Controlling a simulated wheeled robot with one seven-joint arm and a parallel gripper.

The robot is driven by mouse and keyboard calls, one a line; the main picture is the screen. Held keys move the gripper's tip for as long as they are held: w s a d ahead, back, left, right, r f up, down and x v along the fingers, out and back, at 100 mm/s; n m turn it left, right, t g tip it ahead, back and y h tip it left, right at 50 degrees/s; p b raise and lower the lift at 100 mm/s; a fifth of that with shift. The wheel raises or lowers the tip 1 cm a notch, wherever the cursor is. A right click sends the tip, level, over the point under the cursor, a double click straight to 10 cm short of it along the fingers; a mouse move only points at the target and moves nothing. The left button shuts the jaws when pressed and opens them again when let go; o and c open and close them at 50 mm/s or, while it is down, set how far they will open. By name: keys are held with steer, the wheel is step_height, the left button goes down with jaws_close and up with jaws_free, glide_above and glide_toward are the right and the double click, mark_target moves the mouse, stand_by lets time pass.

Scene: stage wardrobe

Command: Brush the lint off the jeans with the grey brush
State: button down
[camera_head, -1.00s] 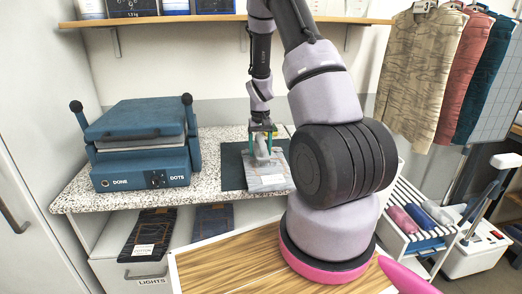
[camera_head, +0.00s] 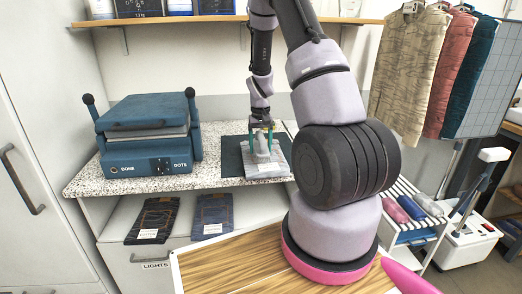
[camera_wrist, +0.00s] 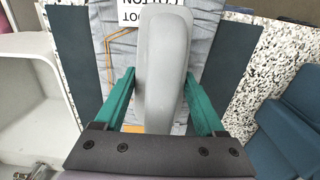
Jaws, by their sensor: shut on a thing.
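Folded grey jeans (camera_head: 270,171) lie on a dark mat (camera_head: 231,160) on the speckled counter. They show in the wrist view (camera_wrist: 205,40) with orange stitching and a white label partly reading "COTTON", upside down. My gripper (camera_head: 262,143) is over the jeans, its green fingers pointing down. It is shut on the grey brush (camera_wrist: 166,60), one finger on each side. The brush covers the middle of the jeans in the wrist view. I cannot tell whether its underside touches the cloth. I cannot make out any lint.
A blue press (camera_head: 150,135) stands left on the counter (camera_head: 100,181). Two folded jeans, dark (camera_head: 153,217) and blue (camera_head: 213,212), lie on the shelf below. Garments hang at the right, above a slatted rack (camera_head: 425,228) with rolls. A wooden-topped surface (camera_head: 225,268) is in front.

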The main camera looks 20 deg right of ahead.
mark_target(261, 134)
step_height(261, 134, up, 3)
steer(key=shift+f, duration=0.1)
steer(key=shift+r, duration=2.3)
steer(key=shift+w, duration=0.1)
